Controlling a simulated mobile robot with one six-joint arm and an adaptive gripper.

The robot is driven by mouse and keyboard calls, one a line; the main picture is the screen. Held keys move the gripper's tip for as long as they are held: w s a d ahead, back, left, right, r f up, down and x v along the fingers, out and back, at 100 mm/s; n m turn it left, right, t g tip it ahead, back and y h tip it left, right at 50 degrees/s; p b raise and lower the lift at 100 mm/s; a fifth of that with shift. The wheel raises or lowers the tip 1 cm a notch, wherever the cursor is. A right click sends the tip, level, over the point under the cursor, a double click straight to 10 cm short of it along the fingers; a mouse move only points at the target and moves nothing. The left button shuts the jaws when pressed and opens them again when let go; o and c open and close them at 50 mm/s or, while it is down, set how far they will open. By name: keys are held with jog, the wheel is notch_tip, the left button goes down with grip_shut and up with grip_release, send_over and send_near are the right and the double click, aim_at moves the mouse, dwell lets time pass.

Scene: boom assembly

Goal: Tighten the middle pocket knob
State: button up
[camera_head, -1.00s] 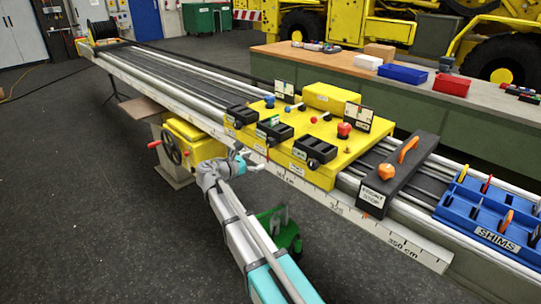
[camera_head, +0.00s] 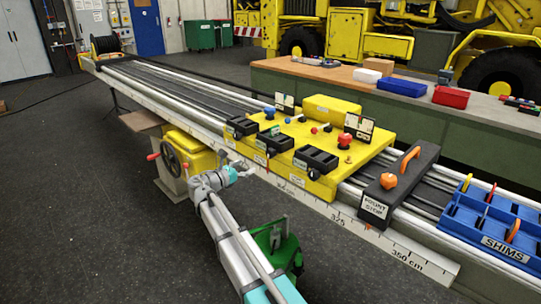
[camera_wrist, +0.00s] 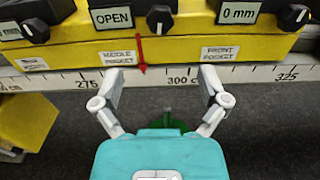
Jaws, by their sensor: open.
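A yellow block (camera_head: 365,158) sits across the rails and carries several black boxes with knobs. The middle pocket knob (camera_wrist: 160,18) is black with a white mark, right of a display reading "OPEN" in the wrist view. The "MIDDLE POCKET" label (camera_wrist: 118,57) is below it, with a red pointer to the label's right. My gripper (camera_wrist: 160,80) is open and empty, its two fingers spread below the yellow face, over the scale. The knob lies ahead of the gap between the fingers, apart from them. In the head view my gripper (camera_head: 246,170) is at the rail's near side.
Another knob (camera_wrist: 293,17) sits right, by a "0 mm" display, and one (camera_wrist: 36,29) left. A black front stop (camera_head: 402,180) with orange knob and a blue shims tray (camera_head: 462,236) stand right. A handwheel (camera_head: 170,157) is left. A green object (camera_head: 290,250) lies below my arm.

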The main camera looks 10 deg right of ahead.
aim_at(269, 155)
jog(key=x, duration=1.2)
jog(key=shift+w+d, duration=0.2)
jog(key=c, duration=1.2)
jog(key=shift+o, duration=0.2)
